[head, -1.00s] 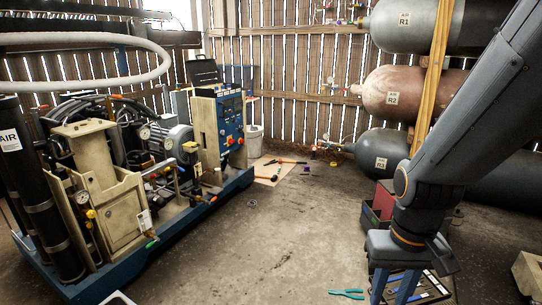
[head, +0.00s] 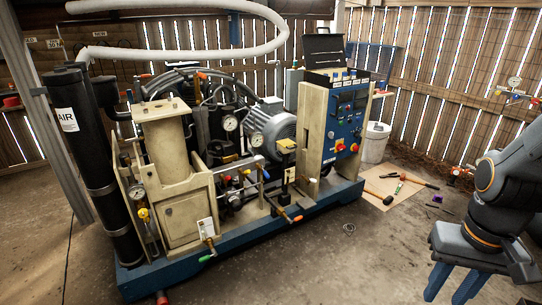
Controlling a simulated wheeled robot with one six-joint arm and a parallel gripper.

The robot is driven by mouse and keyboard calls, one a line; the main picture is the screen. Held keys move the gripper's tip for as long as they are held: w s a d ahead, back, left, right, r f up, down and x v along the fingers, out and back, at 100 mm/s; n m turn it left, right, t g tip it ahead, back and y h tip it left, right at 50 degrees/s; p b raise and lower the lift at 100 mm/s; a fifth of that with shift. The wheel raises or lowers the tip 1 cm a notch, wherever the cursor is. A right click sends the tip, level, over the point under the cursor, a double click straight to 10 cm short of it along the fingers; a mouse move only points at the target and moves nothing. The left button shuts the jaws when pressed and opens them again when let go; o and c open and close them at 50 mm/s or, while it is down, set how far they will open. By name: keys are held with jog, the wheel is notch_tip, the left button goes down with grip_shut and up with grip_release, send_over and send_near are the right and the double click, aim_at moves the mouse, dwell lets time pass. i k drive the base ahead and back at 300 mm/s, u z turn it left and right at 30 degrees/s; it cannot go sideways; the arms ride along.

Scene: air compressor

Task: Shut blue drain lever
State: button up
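The air compressor (head: 240,235) stands on a blue base in the left and middle of the head view. A small blue lever (head: 266,174), which looks like the blue drain lever, is on the valve group at the compressor's front, right of a red knob. It is too small to tell its exact position. My gripper (head: 444,296) is at the bottom right, pointing down, well apart from the compressor. Its two fingers stand apart with nothing seen between them. The fingertips are at the frame's lower edge.
Other handles are near: an orange-tipped one (head: 297,219) and a green-tipped one (head: 205,257) stick out at the front. A control panel (head: 346,120) stands to the right. A board with tools (head: 385,185) and a white bucket (head: 375,143) are behind. Floor before the compressor is clear.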

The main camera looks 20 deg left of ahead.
aim_at(265, 174)
jog(key=u, duration=0.6)
jog(key=i, duration=1.65)
jog(key=z, duration=0.05)
jog(key=k, duration=0.75)
jog(key=u, duration=0.5)
jog(key=i, duration=0.5)
jog(key=u, duration=0.05)
